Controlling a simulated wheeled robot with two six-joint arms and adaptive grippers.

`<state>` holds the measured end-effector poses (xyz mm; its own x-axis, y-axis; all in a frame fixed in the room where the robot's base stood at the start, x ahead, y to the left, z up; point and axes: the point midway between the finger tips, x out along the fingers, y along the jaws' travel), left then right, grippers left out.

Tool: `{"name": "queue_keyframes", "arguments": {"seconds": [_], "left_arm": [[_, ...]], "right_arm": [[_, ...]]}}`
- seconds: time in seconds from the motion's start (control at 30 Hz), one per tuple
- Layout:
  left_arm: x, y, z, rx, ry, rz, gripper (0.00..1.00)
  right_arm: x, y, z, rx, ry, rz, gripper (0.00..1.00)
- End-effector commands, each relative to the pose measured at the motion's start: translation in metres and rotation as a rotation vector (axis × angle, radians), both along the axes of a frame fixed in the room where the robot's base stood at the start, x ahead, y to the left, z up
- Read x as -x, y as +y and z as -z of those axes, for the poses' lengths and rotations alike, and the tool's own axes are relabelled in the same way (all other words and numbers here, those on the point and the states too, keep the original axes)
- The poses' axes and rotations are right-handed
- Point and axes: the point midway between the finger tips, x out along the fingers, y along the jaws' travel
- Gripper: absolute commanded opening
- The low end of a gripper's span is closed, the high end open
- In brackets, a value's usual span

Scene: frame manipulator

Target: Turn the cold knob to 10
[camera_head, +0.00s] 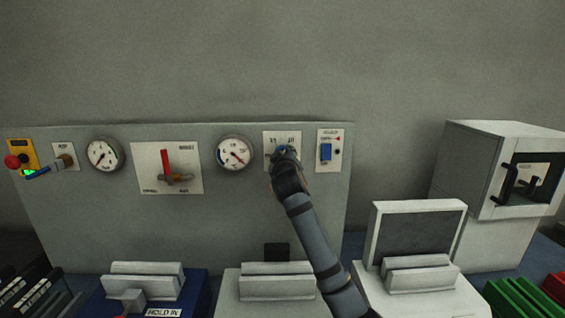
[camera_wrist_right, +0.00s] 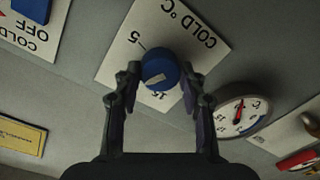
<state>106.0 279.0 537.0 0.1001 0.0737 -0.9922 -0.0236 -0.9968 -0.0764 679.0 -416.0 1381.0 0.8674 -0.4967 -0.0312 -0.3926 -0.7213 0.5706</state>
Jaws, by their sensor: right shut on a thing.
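The cold knob (camera_wrist_right: 163,66) is a blue round knob on a white plate marked COLD °C (camera_wrist_right: 192,33), with the numbers 5 and 15 showing in the right wrist view, where the plate looks upside down. A short white mark lies on the knob's face; I cannot tell exactly which value it points to. My right gripper (camera_wrist_right: 160,84) is shut on the knob, one finger on each side. In the head view my right gripper (camera_head: 284,158) covers most of the knob and the lower part of its plate (camera_head: 270,138). My left gripper is not in view.
On the grey panel (camera_head: 90,230), a round gauge (camera_head: 234,152) is left of the cold plate and a blue switch (camera_head: 326,152) is right of it. A red lever (camera_head: 166,163) and a red button (camera_head: 12,161) are farther left. A white cabinet (camera_head: 465,170) stands at right.

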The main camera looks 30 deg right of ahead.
Motion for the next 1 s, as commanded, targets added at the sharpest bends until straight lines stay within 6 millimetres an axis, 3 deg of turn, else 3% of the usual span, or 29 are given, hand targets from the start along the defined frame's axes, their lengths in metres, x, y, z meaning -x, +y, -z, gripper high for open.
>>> {"name": "queue_keyframes", "arguments": {"seconds": [0.23,0.83,0.87,1.0], "left_arm": [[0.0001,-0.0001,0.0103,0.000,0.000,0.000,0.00],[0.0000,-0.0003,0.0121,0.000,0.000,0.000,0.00],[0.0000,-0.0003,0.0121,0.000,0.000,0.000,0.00],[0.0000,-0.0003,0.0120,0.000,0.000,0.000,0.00]], "right_arm": [[-0.0003,-0.0003,0.0047,-0.086,-0.043,0.001,0.10],[-0.0004,-0.0003,0.0040,-0.119,-0.062,0.002,0.10],[-0.0004,-0.0003,0.0040,-0.119,-0.062,0.002,0.42],[-0.0003,-0.0002,0.0032,-0.117,-0.063,0.001,0.61]]}}
